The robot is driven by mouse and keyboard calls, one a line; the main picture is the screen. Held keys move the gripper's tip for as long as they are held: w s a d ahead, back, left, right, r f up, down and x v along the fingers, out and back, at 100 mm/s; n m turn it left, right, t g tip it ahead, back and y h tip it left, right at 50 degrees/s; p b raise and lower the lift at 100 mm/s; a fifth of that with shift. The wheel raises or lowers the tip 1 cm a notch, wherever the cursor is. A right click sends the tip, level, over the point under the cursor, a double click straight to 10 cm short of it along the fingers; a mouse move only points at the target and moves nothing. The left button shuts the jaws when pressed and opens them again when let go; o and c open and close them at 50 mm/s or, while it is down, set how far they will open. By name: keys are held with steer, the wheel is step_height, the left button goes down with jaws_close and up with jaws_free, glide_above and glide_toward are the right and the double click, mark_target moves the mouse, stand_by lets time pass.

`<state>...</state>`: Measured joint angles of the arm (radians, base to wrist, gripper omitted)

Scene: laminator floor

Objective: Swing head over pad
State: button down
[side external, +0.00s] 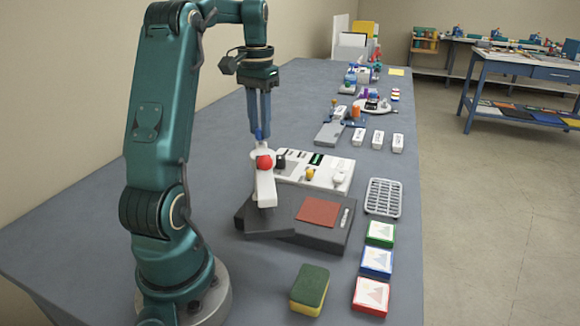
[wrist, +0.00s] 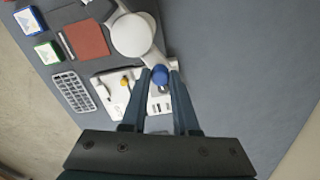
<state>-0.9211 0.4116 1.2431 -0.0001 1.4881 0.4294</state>
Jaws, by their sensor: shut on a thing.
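The press has a dark base (side external: 332,235) with a flat reddish-brown pad (side external: 318,212) on it; the pad also shows in the wrist view (wrist: 87,39). Its white swing head (side external: 265,190) is to the left of the pad, not over it. In the wrist view the head's round white part (wrist: 132,36) lies beside the pad with a gap between them. A red ball (side external: 264,162) sits on the white arm. My gripper (side external: 259,137) is shut on the blue knob (wrist: 160,75) at the head's end, with one finger on each side.
A white control panel (side external: 335,172) stands behind the press. A wire rack (side external: 384,198), green, blue and red picture boxes (side external: 376,262) and a green-and-yellow sponge (side external: 310,290) lie around it. White blocks (side external: 378,139) stand farther back. Bare bench lies to the left.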

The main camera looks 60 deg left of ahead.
steer(key=shift+s+d+n, duration=0.25)
steer(key=shift+s+n, duration=0.7)
steer(key=shift+n, duration=1.1)
steer(key=shift+s+d+n, duration=0.2)
steer(key=shift+s+n, duration=0.7)
steer(key=shift+n, duration=1.2)
steer(key=shift+s+d+n, duration=0.25)
steer(key=shift+s+n, duration=0.7)
steer(key=shift+n, duration=1.1)
steer(key=c, duration=0.7)
jaws_free()
steer(key=shift+o, duration=0.2)
step_height(320, 180, up, 5)
steer(key=shift+r, duration=0.1)
